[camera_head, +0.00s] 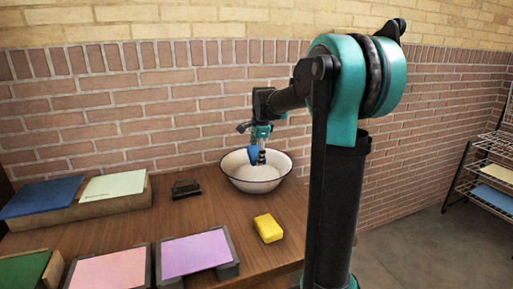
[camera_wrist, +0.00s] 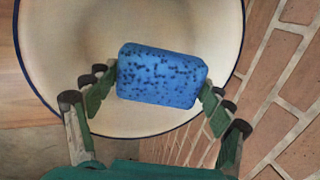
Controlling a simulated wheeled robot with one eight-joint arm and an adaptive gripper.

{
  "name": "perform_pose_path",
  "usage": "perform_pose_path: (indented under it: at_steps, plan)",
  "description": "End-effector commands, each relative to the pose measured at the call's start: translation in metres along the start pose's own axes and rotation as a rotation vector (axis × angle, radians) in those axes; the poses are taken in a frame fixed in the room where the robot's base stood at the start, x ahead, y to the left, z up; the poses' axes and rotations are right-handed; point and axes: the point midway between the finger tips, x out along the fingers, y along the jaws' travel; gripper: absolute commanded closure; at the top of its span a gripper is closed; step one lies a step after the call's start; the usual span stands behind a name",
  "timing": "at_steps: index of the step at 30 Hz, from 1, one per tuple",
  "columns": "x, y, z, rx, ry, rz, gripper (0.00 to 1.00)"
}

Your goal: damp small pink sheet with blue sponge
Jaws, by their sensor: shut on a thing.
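The blue sponge (camera_wrist: 160,75) is speckled with dark spots and is held between the fingers of my gripper (camera_wrist: 157,82) in the wrist view. In the head view, my gripper (camera_head: 258,156) is over the white bowl, with the blue sponge (camera_head: 253,151) partly showing. The white bowl (camera_wrist: 75,30) with a dark rim is below the sponge; it also shows in the head view (camera_head: 284,177). The small pink sheet (camera_head: 108,271) lies on a dark-edged board at the front left of the table, cut off by the frame.
A purple sheet (camera_head: 194,253) lies on a board right of the pink one. A yellow sponge (camera_head: 268,228), a dark object (camera_head: 186,189), blue (camera_head: 40,196) and pale green (camera_head: 114,185) sheets, and a green sheet (camera_head: 22,271) are on the table. A wire rack (camera_head: 487,170) stands right.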

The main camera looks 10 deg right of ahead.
Motion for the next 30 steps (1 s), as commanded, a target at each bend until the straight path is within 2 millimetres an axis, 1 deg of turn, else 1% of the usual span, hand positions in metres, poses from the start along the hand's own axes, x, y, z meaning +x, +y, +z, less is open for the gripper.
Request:
perform_pose_path:
  at_steps: [9,15,21,30]
  plan:
    - [0.027,0.008,-0.001,0.0,0.0,0.0,0.42]
    - [0.039,0.012,-0.001,0.0,0.0,0.0,0.42]
    - [0.044,0.014,-0.001,0.0,0.0,0.0,0.42]
    - [0.045,0.014,-0.001,0.0,0.0,0.0,0.42]
